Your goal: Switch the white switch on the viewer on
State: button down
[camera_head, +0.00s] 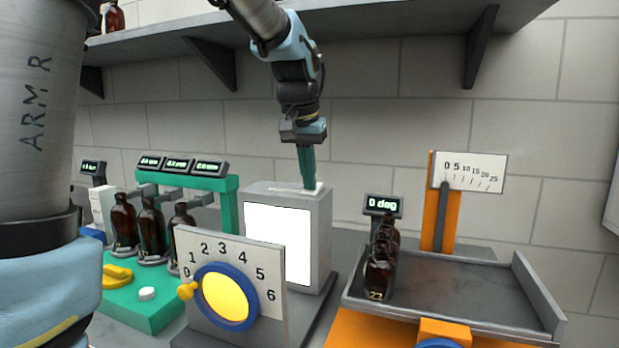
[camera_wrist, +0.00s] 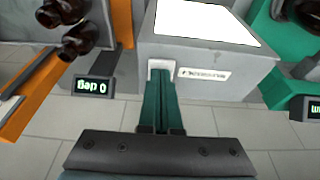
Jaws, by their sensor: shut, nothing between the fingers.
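The viewer (camera_head: 322,235) is a grey box with a bright white panel (camera_head: 278,243) on its front; it also shows in the wrist view (camera_wrist: 200,60). The white switch (camera_wrist: 160,64) sits on the top of the viewer near its back edge, beside a small printed label (camera_wrist: 204,74). My gripper (camera_head: 309,186) points down at the top of the viewer. Its green fingers (camera_wrist: 161,80) are closed together with nothing between them, and the tips are at the switch, partly covering it. I cannot tell which way the switch is set.
A numbered dial plate (camera_head: 257,252) with a yellow disc stands in front of the viewer. Brown bottles (camera_head: 152,230) stand at a green station on the left. A grey tilting tray (camera_head: 455,285) with brown bottles (camera_head: 380,270) is on the right. A shelf (camera_head: 370,22) overhangs behind my arm.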

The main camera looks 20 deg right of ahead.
jog(key=shift+w+d+r+p, duration=0.35)
jog(key=shift+w+d+p, duration=0.15)
jog(key=shift+w+p, duration=0.15)
jog(key=shift+s, duration=0.1)
jog(key=shift+r+p, duration=0.4)
jog(key=p+v, duration=0.3)
jog(key=shift+d+r, duration=0.1)
jog(key=shift+r, duration=0.1)
jog(key=s+a+r+b, duration=0.2)
jog(key=s+a+r, duration=0.1)
jog(key=r, duration=0.5)
jog(key=shift+s+a+r+b, duration=0.15)
jog(key=shift+s+a+b, duration=0.1)
jog(key=shift+s+b, duration=0.2)
